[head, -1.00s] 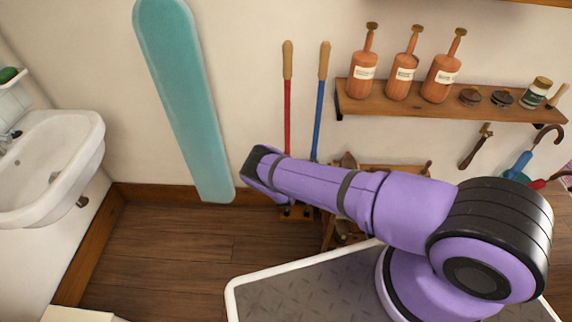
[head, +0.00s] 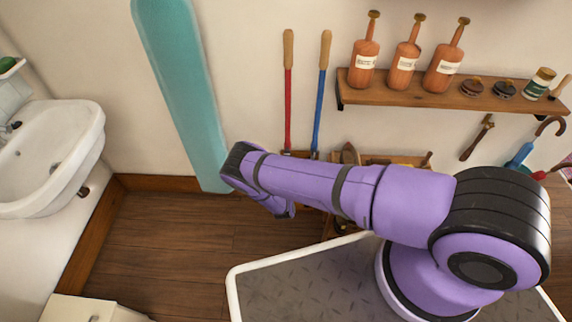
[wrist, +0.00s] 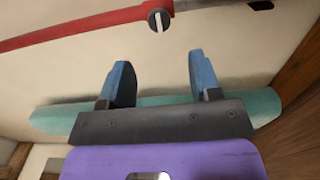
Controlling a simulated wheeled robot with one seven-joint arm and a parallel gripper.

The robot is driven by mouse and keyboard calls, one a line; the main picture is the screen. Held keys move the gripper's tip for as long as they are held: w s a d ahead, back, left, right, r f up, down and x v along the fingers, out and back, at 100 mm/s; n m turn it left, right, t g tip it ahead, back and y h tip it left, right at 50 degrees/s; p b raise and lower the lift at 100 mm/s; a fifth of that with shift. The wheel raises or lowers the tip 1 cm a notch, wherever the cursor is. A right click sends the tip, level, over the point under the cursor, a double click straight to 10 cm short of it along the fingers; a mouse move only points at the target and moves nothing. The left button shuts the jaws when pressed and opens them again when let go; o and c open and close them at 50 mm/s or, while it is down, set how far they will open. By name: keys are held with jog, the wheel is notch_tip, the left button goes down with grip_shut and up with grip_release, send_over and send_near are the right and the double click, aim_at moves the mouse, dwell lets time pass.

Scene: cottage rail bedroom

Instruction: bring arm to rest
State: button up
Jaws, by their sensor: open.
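My gripper (wrist: 158,82) shows in the wrist view with its two blue fingers spread apart. Nothing is between them. Behind them in that view are the pale wall and a teal board (wrist: 60,118). In the head view my purple arm reaches left across the picture from its base at the right, and its forearm bends down at the far end. The gripper itself cannot be made out there. The teal board (head: 182,90) leans against the wall just left of the arm's bend.
A white sink (head: 50,150) is at the left. A red-handled tool (head: 288,100) and a blue-handled tool (head: 321,100) stand at the wall behind the arm. A wooden shelf (head: 430,92) holds bottles and jars. A pale cabinet (head: 90,310) is at lower left. Wooden floor (head: 160,250) is clear.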

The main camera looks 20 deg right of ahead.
jog(key=shift+s+a, duration=0.2)
jog(key=shift+s, duration=0.25)
